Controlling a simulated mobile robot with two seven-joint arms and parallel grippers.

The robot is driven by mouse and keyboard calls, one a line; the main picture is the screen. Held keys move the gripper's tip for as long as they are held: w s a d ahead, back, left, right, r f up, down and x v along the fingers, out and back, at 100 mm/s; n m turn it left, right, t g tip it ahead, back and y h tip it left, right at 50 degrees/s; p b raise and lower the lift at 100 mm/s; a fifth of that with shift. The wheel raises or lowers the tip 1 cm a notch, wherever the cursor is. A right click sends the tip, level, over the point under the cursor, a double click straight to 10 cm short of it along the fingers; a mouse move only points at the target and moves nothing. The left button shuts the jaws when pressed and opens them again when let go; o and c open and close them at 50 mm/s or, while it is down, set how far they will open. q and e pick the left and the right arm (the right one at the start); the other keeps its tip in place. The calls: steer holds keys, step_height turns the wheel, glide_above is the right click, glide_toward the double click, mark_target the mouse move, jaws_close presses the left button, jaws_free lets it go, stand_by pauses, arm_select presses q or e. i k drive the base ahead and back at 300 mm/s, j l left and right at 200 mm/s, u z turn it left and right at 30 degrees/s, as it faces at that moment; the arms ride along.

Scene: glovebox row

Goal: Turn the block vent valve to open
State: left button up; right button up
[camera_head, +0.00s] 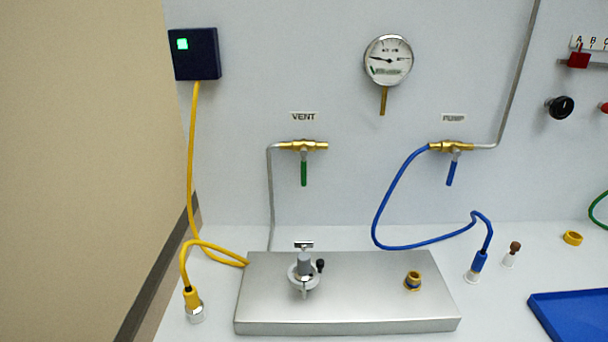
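A brass valve (301,146) with a green lever (304,173) is on the wall under a label reading VENT (304,116). Its lever hangs straight down, across the horizontal brass body. A grey pipe (270,200) runs from it down behind the metal block (360,318). Neither of my grippers is in view.
A PUMP valve (452,147) has a blue lever hanging down and a blue hose (378,215). A round gauge (388,61) is above. A yellow cable (192,160) hangs from a dark box (195,54). A blue tray (570,315) lies right; the counter front-right of the block is clear.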

mark_target(303, 152)
steer(key=k+j+z, duration=0.15)
steer(key=j, duration=0.25)
steer(key=k+j+z, duration=0.15)
steer(key=j, duration=0.25)
steer(key=k+j+z, duration=0.3)
steer(key=k+j, duration=0.2)
steer(key=j, duration=0.2)
